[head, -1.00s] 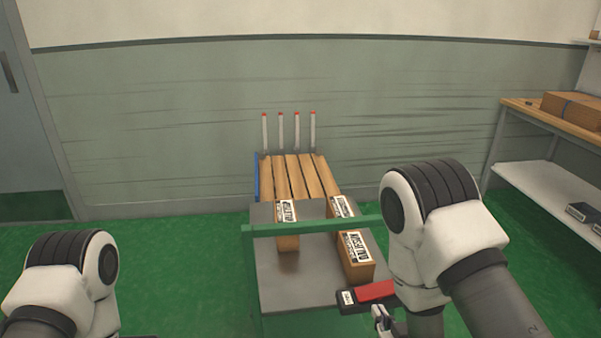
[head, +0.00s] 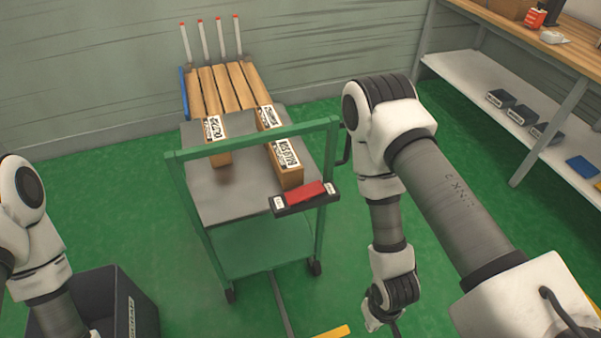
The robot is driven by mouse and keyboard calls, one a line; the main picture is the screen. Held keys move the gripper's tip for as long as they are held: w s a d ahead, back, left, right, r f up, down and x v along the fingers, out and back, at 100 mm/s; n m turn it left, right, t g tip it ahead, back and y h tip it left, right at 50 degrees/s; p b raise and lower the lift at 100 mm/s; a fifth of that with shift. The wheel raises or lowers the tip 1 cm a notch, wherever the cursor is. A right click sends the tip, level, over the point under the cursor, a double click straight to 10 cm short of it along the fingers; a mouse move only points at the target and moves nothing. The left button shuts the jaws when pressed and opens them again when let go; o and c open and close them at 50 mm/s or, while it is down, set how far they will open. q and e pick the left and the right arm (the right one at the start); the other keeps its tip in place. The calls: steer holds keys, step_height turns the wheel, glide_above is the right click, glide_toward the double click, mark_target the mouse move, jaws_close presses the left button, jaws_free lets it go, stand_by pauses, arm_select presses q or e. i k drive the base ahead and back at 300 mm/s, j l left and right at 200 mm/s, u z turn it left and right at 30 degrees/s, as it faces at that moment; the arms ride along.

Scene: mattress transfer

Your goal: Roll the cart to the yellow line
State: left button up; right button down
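The cart (head: 265,244) is green-framed with a grey top deck and a green handle bar (head: 245,140) across its near side. Two labelled cardboard boxes lie on the deck, a left one (head: 217,150) and a right one (head: 288,174). A black and red device (head: 305,197) sits at the near right edge. A piece of yellow line (head: 333,333) shows on the floor at the bottom edge, nearer than the cart. My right gripper (head: 385,326) hangs low, right of the cart, partly cut off; its fingers are unclear. My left arm enters at the left, its gripper out of view.
A slatted wooden pallet (head: 228,88) with several red-tipped white posts stands behind the cart against the wall. A dark bin (head: 125,300) stands at lower left. A workbench (head: 530,40) with a lower shelf runs along the right. Green floor is clear between cart and bench.

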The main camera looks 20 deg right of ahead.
mark_target(250, 222)
steer(key=l+u, duration=0.1)
steer(key=l, duration=0.5)
steer(key=l+u, duration=0.1)
steer(key=l, duration=0.45)
steer(key=k+l+u, duration=0.1)
steer(key=l, duration=0.5)
steer(key=k+l+u, duration=0.1)
steer(key=l, duration=0.45)
steer(key=k+l+u, duration=0.1)
steer(key=l, duration=0.5)
